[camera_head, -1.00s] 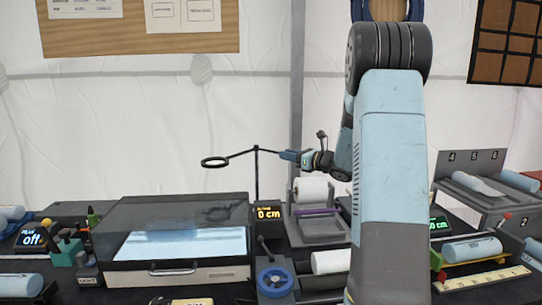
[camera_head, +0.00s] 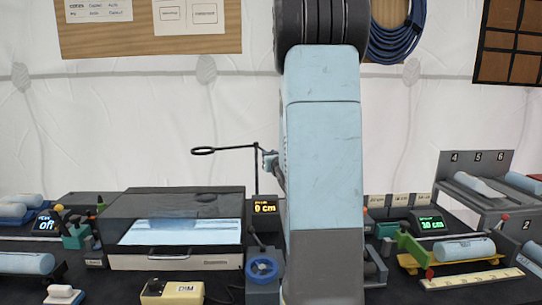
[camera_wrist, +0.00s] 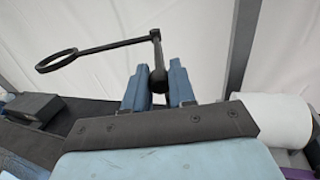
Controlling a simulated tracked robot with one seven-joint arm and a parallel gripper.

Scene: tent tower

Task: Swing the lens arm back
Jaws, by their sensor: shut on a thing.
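The lens arm is a thin black rod with a ring lens (camera_head: 203,150) at its left end, held on an upright black post (camera_head: 257,178) behind the light box. In the wrist view the ring (camera_wrist: 56,60) is at upper left, and the rod runs right to a bend. A dark round knob (camera_wrist: 158,81) hangs at the near end. My gripper (camera_wrist: 159,88) has its two blue fingers on either side of this knob, shut on it. In the head view my gripper (camera_head: 268,161) shows just right of the post, partly hidden by my arm.
The light box (camera_head: 175,262) with a bright top stands below the ring. A display (camera_head: 265,207) reads 0 cm beside the post. A blue handwheel (camera_head: 262,268) is in front. A white roll (camera_wrist: 276,118) lies right of my gripper in the wrist view. Air around the ring looks clear.

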